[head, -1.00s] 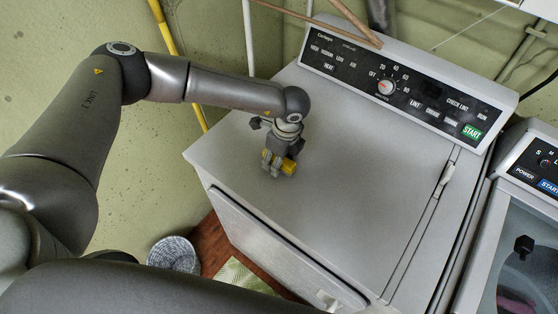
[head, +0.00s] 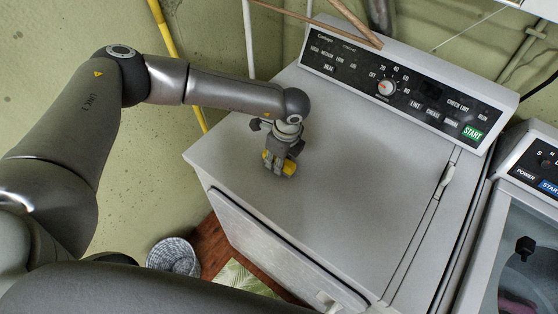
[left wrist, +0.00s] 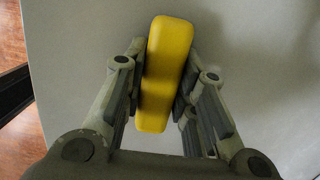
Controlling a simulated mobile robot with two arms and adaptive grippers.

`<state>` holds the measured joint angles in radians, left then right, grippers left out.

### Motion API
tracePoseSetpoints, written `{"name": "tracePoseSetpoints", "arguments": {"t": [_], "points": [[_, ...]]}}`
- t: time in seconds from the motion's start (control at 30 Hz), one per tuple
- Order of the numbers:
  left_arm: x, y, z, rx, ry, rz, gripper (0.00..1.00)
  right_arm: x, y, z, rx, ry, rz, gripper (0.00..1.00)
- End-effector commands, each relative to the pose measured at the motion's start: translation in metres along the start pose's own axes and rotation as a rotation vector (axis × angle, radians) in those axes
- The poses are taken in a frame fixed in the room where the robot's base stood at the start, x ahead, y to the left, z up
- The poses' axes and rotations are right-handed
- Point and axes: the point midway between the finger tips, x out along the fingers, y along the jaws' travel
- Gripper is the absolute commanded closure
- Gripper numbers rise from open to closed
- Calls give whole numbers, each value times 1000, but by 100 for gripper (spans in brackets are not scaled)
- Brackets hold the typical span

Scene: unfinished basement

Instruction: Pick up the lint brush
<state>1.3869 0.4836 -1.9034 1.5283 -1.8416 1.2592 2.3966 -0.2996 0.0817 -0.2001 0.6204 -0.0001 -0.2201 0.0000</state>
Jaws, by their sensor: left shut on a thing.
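The lint brush shows as a yellow, rounded, oblong piece (left wrist: 166,70) in the left wrist view, lying over the grey dryer top (head: 350,190). In the head view the yellow lint brush (head: 289,168) is partly hidden by my left gripper (head: 277,170). In the left wrist view my left gripper (left wrist: 160,98) has one finger on each side of the yellow piece, shut on it. I cannot tell whether the brush is lifted off the dryer top. My right gripper is not in view.
The dryer's control panel (head: 400,88) rises along the back of its top. A washer (head: 525,210) stands to the right. A woven basket (head: 174,256) sits on the floor at the front left. The dryer top around my gripper is clear.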

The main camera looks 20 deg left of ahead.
Motion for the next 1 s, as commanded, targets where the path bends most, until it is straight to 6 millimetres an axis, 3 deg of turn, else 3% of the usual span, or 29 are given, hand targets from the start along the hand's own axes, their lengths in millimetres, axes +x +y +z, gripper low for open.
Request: {"name": "tracePoseSetpoints", "arguments": {"t": [0.37, 0.5, 0.63, 0.8, 1.0], "points": [[-9, -1, 2, -1, -1, -1, 97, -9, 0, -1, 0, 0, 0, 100], [-34, -1, 5, 0, 1, -5, 97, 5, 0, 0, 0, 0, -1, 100], [-56, 12, -7, 6, 2, -5, 97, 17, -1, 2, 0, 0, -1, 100], [-97, 33, -27, 8, 1, -8, 97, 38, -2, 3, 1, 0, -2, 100], [-122, 64, -60, 8, 0, -5, 97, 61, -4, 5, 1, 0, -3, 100]]}}
